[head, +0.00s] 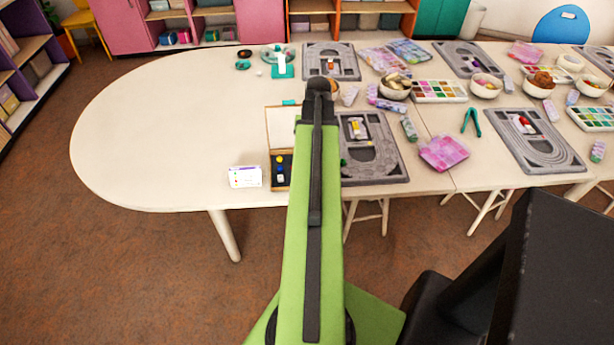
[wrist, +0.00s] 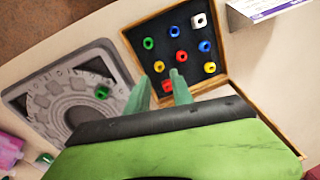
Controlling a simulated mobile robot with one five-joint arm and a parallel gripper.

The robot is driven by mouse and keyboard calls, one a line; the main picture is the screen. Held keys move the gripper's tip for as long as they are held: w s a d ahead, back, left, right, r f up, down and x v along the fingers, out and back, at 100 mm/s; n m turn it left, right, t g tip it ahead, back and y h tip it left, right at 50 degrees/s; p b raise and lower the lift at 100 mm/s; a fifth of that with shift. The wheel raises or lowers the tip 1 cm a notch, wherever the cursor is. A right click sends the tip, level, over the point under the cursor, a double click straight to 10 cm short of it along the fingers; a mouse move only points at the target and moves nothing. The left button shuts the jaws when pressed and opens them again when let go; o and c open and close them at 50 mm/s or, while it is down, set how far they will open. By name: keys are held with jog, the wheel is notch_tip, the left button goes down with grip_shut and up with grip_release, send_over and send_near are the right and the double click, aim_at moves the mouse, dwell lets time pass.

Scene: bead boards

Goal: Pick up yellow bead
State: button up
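Two yellow beads lie in a dark-lined wooden box (wrist: 122,36) in the wrist view: one yellow bead (wrist: 159,66) near the middle left, another yellow bead (wrist: 209,67) by the right side. My gripper (wrist: 162,84) is open, its two green fingers reaching over the near edge of the box. The left yellow bead is just beyond the fingertips, with nothing seen between the fingers but a red bead (wrist: 167,86) behind them. In the head view the box's dark part (head: 287,185) shows a yellow bead (head: 280,158); my arm hides the gripper.
Other red, green, blue and white beads lie around the yellow ones. A grey bead board (wrist: 50,75) with a green bead (wrist: 102,92) lies to the left. A white card (head: 245,177) stands beside the box. The table's left part (head: 150,130) is clear.

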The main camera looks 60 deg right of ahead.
jog(key=f+b, duration=0.1)
jog(key=f, duration=0.1)
jog(key=f+b, duration=0.1)
jog(key=b, duration=0.1)
jog(key=f+b, duration=0.2)
jog(key=shift+w+a+f, duration=0.15)
jog(key=shift+a+f, duration=0.15)
jog(key=shift+f, duration=0.05)
jog(key=shift+r, duration=0.2)
grip_shut()
